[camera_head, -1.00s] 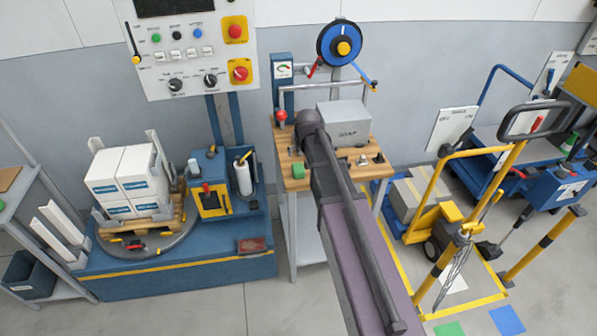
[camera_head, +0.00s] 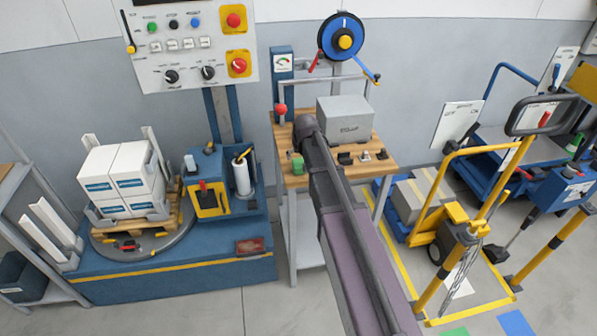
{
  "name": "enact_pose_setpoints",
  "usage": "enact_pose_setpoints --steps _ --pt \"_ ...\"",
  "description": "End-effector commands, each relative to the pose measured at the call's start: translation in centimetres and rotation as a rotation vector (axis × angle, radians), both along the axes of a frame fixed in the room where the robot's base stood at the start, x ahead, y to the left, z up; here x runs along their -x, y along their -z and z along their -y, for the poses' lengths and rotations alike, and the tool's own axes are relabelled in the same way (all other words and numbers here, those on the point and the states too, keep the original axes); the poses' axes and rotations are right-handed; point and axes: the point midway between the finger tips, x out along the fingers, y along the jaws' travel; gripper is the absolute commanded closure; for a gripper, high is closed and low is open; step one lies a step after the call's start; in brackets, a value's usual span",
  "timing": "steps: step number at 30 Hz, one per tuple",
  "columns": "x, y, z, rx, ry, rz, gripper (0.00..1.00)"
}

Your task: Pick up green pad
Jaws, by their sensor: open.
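A small green block (camera_head: 297,165), which may be the green pad, sits on the wooden bench top (camera_head: 293,181) near its front left corner. A flat green square (camera_head: 453,332) also shows on the floor at the bottom edge, partly cut off. My arm runs from the bottom right up over the bench, and its far end is beside the grey box. My gripper and its fingertips cannot be seen; the arm hides that area and part of the bench.
A grey box (camera_head: 344,118) stands at the back of the bench. Small dark and light items (camera_head: 364,156) lie at its front right. A red ball-topped lever (camera_head: 281,109) rises at the left edge. A yellow cart (camera_head: 457,213) stands right; a pallet turntable (camera_head: 141,245) stands left.

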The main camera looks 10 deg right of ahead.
Motion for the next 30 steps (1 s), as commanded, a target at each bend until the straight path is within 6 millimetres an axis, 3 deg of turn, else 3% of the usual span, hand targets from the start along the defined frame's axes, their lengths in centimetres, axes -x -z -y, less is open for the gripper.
enact_pose_setpoints --steps 4,20,30 --pt "-0.3 0.9 0.0 0.000 0.000 0.000 0.00" --pt "-0.4 1.1 0.0 0.000 0.000 0.000 0.00" --pt "-1.0 3.2 -0.1 0.000 0.001 0.000 0.00"
